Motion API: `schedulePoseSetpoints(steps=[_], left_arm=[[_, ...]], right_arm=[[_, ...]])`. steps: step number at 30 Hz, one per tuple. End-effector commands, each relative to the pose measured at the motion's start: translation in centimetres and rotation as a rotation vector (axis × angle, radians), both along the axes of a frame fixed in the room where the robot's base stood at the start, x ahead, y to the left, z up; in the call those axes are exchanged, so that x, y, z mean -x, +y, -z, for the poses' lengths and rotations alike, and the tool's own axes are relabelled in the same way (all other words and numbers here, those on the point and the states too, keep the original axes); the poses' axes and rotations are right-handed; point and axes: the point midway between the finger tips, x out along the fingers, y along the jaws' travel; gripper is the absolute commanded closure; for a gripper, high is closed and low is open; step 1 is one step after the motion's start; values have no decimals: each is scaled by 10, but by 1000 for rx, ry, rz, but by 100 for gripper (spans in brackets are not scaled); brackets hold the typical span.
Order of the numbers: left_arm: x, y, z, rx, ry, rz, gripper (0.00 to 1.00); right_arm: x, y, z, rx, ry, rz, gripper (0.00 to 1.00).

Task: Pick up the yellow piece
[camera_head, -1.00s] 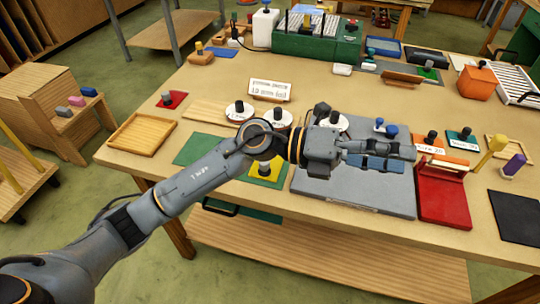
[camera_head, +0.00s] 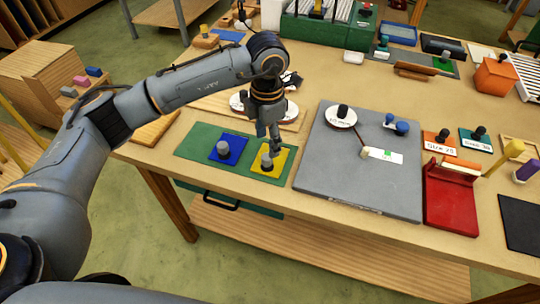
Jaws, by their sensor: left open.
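The yellow piece (camera_head: 280,167) is a flat square with a grey knob (camera_head: 266,160) on it. It lies on the right part of a green mat (camera_head: 205,138) near the table's front edge. A blue piece (camera_head: 232,142) with a similar knob lies to its left. My left gripper (camera_head: 272,143) points down above the yellow piece, close to its knob. Its fingers are open, and whether they touch the knob cannot be told. My right gripper does not show.
A grey board (camera_head: 340,190) lies to the right, with a white disc (camera_head: 341,116) and a small white card (camera_head: 383,155) on it. A red stand (camera_head: 450,205) is beyond it. White discs behind my gripper are partly hidden.

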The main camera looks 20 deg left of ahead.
Motion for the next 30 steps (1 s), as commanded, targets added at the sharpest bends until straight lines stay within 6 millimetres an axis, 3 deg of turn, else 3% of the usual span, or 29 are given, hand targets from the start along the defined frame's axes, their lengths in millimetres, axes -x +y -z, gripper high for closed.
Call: schedulePoseSetpoints(steps=[3, 11, 18, 27, 30], left_arm=[[0, 0, 16, 0, 3, 0, 44], [2, -1, 35, 2, 4, 0, 44], [3, -2, 71, 4, 3, -1, 44], [3, -2, 79, 4, -1, 1, 44], [3, -2, 79, 4, -1, 1, 63]], right_arm=[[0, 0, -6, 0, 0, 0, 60], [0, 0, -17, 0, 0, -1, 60], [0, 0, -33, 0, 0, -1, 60], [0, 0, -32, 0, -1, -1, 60], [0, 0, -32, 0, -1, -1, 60]])
